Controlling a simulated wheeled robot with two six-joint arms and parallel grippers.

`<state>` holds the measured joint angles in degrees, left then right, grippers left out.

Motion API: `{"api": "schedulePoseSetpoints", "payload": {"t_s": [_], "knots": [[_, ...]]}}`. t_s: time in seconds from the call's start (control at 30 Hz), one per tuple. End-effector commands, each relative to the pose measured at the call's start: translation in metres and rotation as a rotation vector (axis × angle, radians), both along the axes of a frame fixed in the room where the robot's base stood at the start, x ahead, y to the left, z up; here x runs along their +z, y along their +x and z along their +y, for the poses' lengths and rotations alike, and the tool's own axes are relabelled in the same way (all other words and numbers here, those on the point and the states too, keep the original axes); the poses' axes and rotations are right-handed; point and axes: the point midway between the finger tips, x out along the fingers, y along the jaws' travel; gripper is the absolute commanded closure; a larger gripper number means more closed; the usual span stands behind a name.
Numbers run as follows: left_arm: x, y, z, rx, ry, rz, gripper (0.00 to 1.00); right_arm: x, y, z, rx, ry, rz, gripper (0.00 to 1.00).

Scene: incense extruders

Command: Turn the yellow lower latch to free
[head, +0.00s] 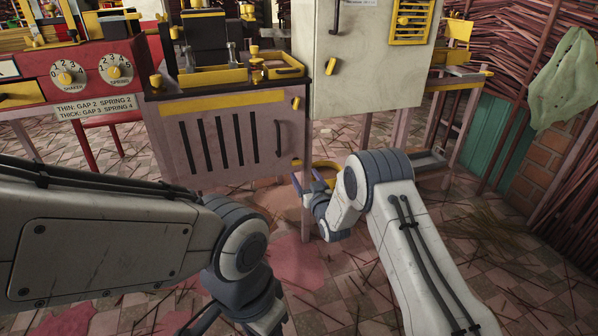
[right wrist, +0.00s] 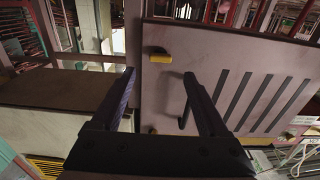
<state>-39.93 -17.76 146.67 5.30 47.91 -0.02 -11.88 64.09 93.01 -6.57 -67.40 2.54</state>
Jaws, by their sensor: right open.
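The pinkish cabinet door (head: 215,150) has dark slots and a dark bar handle (head: 279,138). A yellow latch (head: 295,103) sits at its upper right. In the right wrist view, where the door looks upside down, the lower yellow latch (right wrist: 159,56) shows beyond my fingertips, near the door's edge. The other latch (right wrist: 152,130) is partly hidden by my gripper.
A grey upper cabinet (head: 366,55) with its own yellow latch (head: 330,66) stands at right. A red panel (head: 85,70) with two dials is at left. A yellow curved rim (head: 322,164) shows behind my right gripper. Straw and red patches lie on the tiled floor (head: 500,245).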

Motion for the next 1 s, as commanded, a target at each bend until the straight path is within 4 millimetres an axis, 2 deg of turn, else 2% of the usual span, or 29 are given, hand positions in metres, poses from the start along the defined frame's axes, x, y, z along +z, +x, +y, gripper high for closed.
{"api": "schedulePoseSetpoints", "payload": {"t_s": [0.03,0.2,0.33,0.5,0.8,0.97,1.0], "knots": [[-0.01,0.0,0.0,0.0,0.0,0.0,0.5,-0.004,0.01,0.003,0.0,0.0,-0.004,0.22],[-0.023,0.0,0.0,0.0,0.0,0.0,0.5,-0.004,0.036,0.012,0.0,0.001,-0.002,0.22],[-0.029,0.0,0.0,0.0,0.0,0.0,0.5,-0.003,0.05,0.017,0.001,0.001,0.0,0.22],[-0.032,0.0,0.0,0.0,0.0,0.0,0.5,-0.002,0.058,0.02,0.001,0.0,0.003,0.22],[-0.032,0.0,0.0,0.0,0.0,0.0,0.5,-0.001,0.06,0.02,0.001,-0.001,0.003,0.22],[-0.032,0.0,0.0,0.0,0.0,0.0,0.5,-0.001,0.06,0.02,0.0,-0.001,0.003,0.84],[-0.032,0.0,0.0,0.0,0.0,0.0,0.5,-0.001,0.06,0.02,0.0,-0.001,0.003,0.99]]}}
